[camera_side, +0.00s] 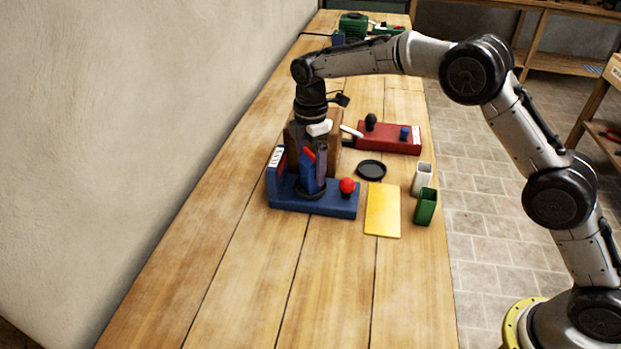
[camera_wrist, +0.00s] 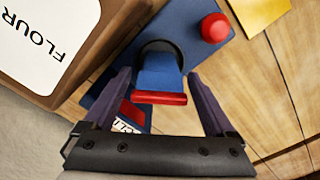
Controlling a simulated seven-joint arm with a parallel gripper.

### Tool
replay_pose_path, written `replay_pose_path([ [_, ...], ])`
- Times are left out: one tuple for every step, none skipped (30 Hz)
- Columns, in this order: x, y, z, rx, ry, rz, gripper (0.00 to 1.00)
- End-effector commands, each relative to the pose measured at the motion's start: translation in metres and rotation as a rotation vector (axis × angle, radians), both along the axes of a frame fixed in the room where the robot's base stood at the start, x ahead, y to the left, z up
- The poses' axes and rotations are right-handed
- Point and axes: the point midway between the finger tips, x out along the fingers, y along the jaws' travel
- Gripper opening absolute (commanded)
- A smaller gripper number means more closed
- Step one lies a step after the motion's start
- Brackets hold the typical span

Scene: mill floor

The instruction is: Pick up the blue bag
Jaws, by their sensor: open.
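The blue bag (camera_side: 309,178) has a red top and stands upright on a round black dish on the blue base (camera_side: 335,208). In the wrist view the bag (camera_wrist: 158,72) shows its red top strip between the two dark purple fingers. My gripper (camera_wrist: 159,82) is open and points down over the bag, one finger on each side, with gaps visible between fingers and bag. In the side view my gripper (camera_side: 312,158) partly overlaps the bag, and its far finger is hard to make out.
A red knob (camera_side: 347,186) rises from the blue base. A brown box (camera_side: 334,123) labelled FLOUR stands close behind. A red unit (camera_side: 395,142), black disc (camera_side: 371,170), yellow board (camera_side: 383,208), white cup (camera_side: 422,178) and green cup (camera_side: 426,206) lie right. The bench front is clear.

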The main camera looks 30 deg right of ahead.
Motion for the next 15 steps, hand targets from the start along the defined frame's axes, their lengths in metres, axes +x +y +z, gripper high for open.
replay_pose_path([
  [0.0,0.0,-0.009,-0.001,0.004,0.0,0.9],
  [0.0,0.0,-0.012,-0.001,0.003,0.0,0.9],
  [0.0,0.0,-0.017,-0.001,0.002,0.0,0.9],
  [0.0,0.0,-0.02,-0.001,0.002,0.0,0.9],
  [0.0,0.0,-0.023,-0.001,0.002,0.0,0.9],
  [0.0,0.0,-0.025,0.0,0.001,0.0,0.9],
  [0.0,0.0,-0.026,0.0,0.001,0.0,0.9],
  [0.0,0.0,-0.027,0.0,0.001,0.0,0.9],
  [0.0,0.0,-0.028,0.0,0.001,0.0,0.9],
  [0.001,0.0,-0.028,0.0,0.0,0.0,0.9],
  [0.001,0.0,-0.028,0.0,0.0,0.0,0.9],
  [0.001,0.0,-0.028,0.0,0.0,0.0,0.9],
  [0.001,0.0,-0.027,0.0,0.0,0.0,0.9],
  [0.001,0.0,-0.027,0.0,0.0,0.0,0.9],
  [0.001,0.0,-0.027,0.0,0.0,0.0,0.85],
])
